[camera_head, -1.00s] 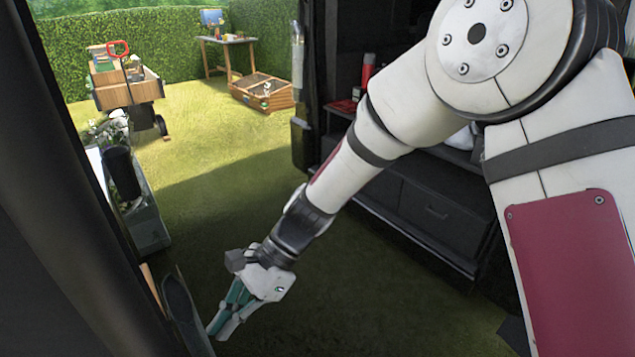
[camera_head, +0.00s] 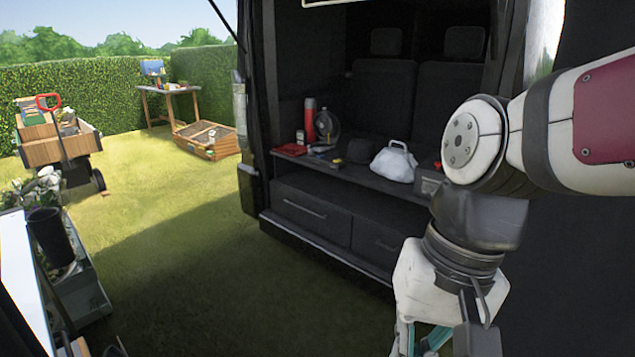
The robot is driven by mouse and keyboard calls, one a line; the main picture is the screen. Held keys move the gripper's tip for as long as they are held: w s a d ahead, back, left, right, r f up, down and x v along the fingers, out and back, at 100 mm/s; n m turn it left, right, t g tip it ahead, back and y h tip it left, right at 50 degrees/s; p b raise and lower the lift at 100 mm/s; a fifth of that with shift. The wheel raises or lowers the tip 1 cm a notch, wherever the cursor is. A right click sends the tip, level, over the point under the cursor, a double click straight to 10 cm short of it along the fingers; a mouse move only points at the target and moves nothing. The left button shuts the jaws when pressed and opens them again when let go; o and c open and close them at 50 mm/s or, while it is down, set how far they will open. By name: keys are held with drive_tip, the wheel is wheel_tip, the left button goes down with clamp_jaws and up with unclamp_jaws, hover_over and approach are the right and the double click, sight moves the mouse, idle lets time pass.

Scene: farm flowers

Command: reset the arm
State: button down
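My arm (camera_head: 480,215) stands at the right of the head view, bent at a white joint with its last links hanging downward. My gripper (camera_head: 428,345) is at the bottom edge, right of centre. Its white body and the tops of teal fingers show, but the fingertips are cut off by the frame. I cannot tell whether it is open or shut, or whether it holds anything. It hangs in front of the van's open back.
The van's drawer unit (camera_head: 330,220) carries a red bottle (camera_head: 310,120) and a white bag (camera_head: 394,163). A planter (camera_head: 80,290) with a black pot (camera_head: 50,238) stands at lower left. A cart (camera_head: 55,142), wooden box (camera_head: 207,141) and table (camera_head: 170,90) stand farther back. Grass between is clear.

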drive_tip(key=s+d+r+n+t+h, duration=0.1)
drive_tip(key=s+d+r+t+h, duration=0.1)
drive_tip(key=s+d, duration=0.7)
wheel_tip(320, 180, up, 14)
drive_tip(key=t+p, duration=0.2)
drive_tip(key=p, duration=1.2)
drive_tip(key=shift+w+d+r+t, duration=0.15)
drive_tip(key=shift+w+d+t, duration=0.25)
drive_tip(key=shift+w, duration=0.05)
